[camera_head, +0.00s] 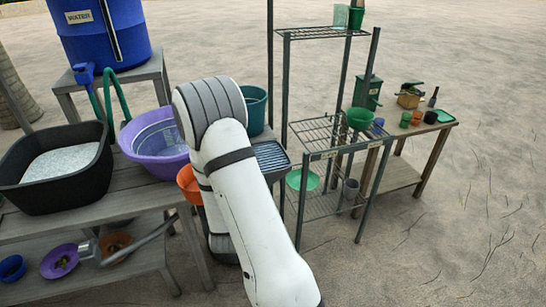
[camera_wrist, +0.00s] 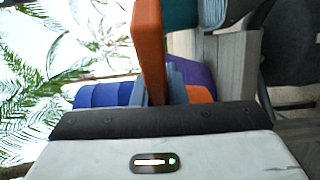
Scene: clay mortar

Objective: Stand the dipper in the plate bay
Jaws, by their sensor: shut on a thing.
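My gripper (camera_wrist: 165,88) is shut on an orange thing (camera_wrist: 150,45), which I take for the dipper. In the wrist view it stands out from between the grey-blue fingers as a long flat piece, with another orange part (camera_wrist: 200,94) beside them. In the head view an orange part (camera_head: 187,182) shows left of my white arm, beside the purple basin; my arm hides the gripper. A dark ribbed rack (camera_head: 271,157) stands right of my arm, partly covered by it. I cannot tell for sure whether it holds the plate bay.
Left are a black tub (camera_head: 52,192), a purple basin (camera_head: 150,150) and a blue water drum (camera_head: 95,30). A teal bucket (camera_head: 254,103) stands behind my arm. Right are a wire shelf (camera_head: 325,130) and a wooden table (camera_head: 392,172). The sandy ground at right is clear.

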